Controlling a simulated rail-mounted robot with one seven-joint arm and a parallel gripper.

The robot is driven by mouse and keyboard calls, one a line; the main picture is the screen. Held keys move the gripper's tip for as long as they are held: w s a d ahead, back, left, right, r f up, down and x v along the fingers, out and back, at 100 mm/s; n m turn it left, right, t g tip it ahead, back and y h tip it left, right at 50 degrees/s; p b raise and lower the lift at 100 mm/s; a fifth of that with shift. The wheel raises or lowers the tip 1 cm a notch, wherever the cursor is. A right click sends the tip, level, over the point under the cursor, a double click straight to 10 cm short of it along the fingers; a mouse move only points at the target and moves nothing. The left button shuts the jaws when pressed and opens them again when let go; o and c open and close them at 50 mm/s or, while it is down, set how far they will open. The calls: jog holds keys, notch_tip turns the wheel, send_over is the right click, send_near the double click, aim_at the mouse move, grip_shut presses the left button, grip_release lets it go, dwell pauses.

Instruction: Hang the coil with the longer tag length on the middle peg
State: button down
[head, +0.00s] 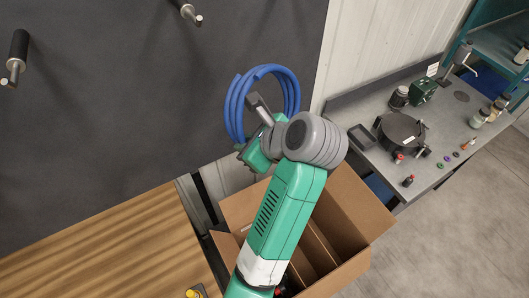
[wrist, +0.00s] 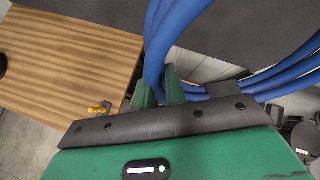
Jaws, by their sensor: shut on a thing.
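A blue coil (head: 233,103) is held upright in front of the dark wall panel, to the right of the pegs. My gripper (head: 247,150) is shut on its lower part. In the wrist view, the coil's blue strands (wrist: 172,35) pass between my gripper's fingers (wrist: 160,90) and spread to the right. No tag on the coil can be read. Two dark pegs with metal ends show on the panel: one at the far left (head: 18,57) and one at the top (head: 188,12). Both look bare. I cannot tell which is the middle peg.
A wooden tabletop (head: 120,245) lies at lower left, with a small yellow item (head: 194,293) at its edge. An open cardboard box (head: 355,205) stands below my arm. A grey bench (head: 440,140) with jars and a round dark device (head: 400,132) is at right.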

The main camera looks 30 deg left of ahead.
jog(key=s+a+r+m+t+y+p, duration=0.1)
jog(key=s+a+r, duration=0.1)
jog(key=r, duration=0.4)
jog(key=s+a+r+m+t+y+p, duration=0.1)
jog(key=s+a+r+t+y+p, duration=0.1)
jog(key=a+r, duration=0.2)
notch_tip(320, 180, up, 3)
jog(key=shift+s+a+r+p, duration=0.15)
jog(key=shift+s+a+p, duration=0.15)
jog(key=shift+s, duration=0.1)
jog(key=w+r+x, duration=0.2)
jog(key=x, duration=1.3)
jog(key=shift+w, duration=0.2)
jog(key=c, duration=1.3)
grip_release()
jog(key=shift+c, duration=0.2)
